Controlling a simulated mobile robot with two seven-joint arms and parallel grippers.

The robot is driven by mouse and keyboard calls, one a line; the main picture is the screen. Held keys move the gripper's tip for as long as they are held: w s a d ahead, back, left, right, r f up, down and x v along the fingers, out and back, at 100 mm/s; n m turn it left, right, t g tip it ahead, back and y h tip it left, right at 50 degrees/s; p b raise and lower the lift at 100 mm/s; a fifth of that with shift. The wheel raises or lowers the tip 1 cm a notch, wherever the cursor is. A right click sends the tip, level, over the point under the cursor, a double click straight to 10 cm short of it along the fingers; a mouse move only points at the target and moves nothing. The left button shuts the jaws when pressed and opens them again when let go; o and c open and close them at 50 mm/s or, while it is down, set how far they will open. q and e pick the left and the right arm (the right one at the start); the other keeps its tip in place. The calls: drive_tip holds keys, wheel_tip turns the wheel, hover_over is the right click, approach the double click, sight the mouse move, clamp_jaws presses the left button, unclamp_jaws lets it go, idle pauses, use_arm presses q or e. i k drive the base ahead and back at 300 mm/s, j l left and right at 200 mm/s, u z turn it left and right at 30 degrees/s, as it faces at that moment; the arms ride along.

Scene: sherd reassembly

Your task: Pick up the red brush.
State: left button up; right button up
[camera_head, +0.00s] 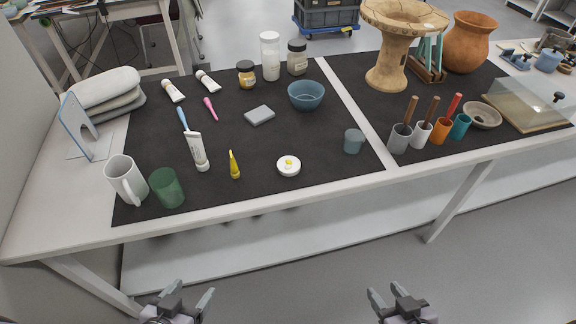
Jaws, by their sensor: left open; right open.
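The red brush (454,105) stands handle up, leaning slightly right, in the orange cup (440,133) on the right mat. Its lower end is hidden inside the cup. My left gripper (193,292) is open and empty, in front of the table at the bottom left of the head view. My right gripper (386,292) is open and empty at the bottom, right of centre. Both are well apart from the brush and short of the table's front edge.
A grey cup (399,141) and a white cup (421,136) with brown-handled tools stand left of the orange cup. A teal cup (460,127) and a beige bowl (482,114) are to its right. A pedestal vessel (389,66) stands behind. Space before the table is clear.

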sight(456, 100)
drive_tip(key=i+l+z, duration=0.15)
drive_tip(key=z, duration=0.85)
